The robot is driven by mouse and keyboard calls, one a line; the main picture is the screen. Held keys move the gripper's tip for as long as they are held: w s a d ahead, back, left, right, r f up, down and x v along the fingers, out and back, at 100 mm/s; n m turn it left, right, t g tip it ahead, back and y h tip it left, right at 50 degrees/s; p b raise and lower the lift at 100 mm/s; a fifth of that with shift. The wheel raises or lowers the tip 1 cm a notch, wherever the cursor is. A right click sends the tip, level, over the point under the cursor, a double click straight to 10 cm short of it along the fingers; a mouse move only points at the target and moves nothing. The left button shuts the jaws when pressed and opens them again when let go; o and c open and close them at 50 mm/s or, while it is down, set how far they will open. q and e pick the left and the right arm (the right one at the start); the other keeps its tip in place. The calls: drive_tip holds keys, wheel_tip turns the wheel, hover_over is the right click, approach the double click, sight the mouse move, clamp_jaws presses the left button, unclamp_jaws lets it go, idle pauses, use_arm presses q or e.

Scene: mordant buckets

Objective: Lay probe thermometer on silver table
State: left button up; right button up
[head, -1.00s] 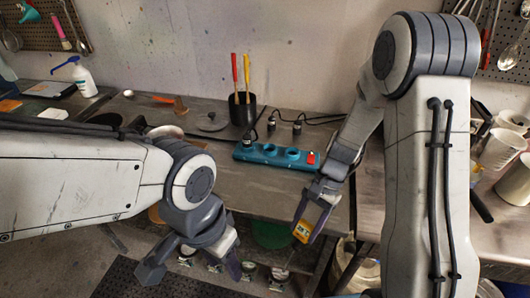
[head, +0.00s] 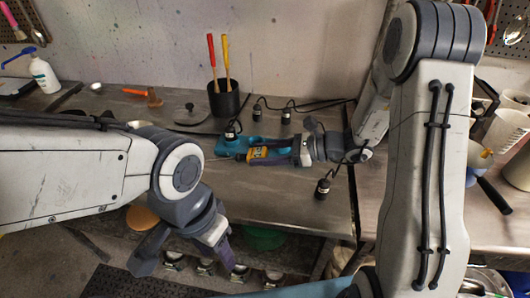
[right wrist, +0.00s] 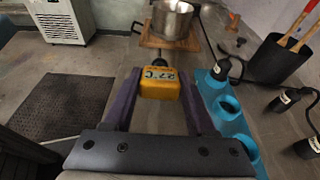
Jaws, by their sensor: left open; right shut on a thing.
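The probe thermometer, a yellow block with a display, is in my right gripper (head: 262,154). In the right wrist view the thermometer (right wrist: 160,83) sits between the two purple fingers, its display reading 27 °C. My right gripper is shut on it and points left over the grey metal-looking table (head: 285,205), in front of the blue power strip. Whether the thermometer touches the table I cannot tell. My left gripper (head: 188,252) is open and empty, low at the table's front edge.
The blue power strip (head: 230,144) lies partly behind my right gripper. Several black plugs and a black tool pot (head: 223,100) stand nearby. A steel pot (right wrist: 172,20) stands on a wooden board ahead in the wrist view. The front of the table is fairly clear.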

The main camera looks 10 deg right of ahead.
drive_tip(key=shift+f+b, duration=3.05)
drive_tip(key=shift+f, duration=1)
drive_tip(key=o, duration=1.5)
drive_tip(key=shift+c, duration=0.2)
drive_tip(key=s+d+r, duration=0.7)
drive_tip(key=d+r, duration=0.2)
drive_tip(key=r, duration=0.2)
drive_tip(key=shift+d, duration=0.15)
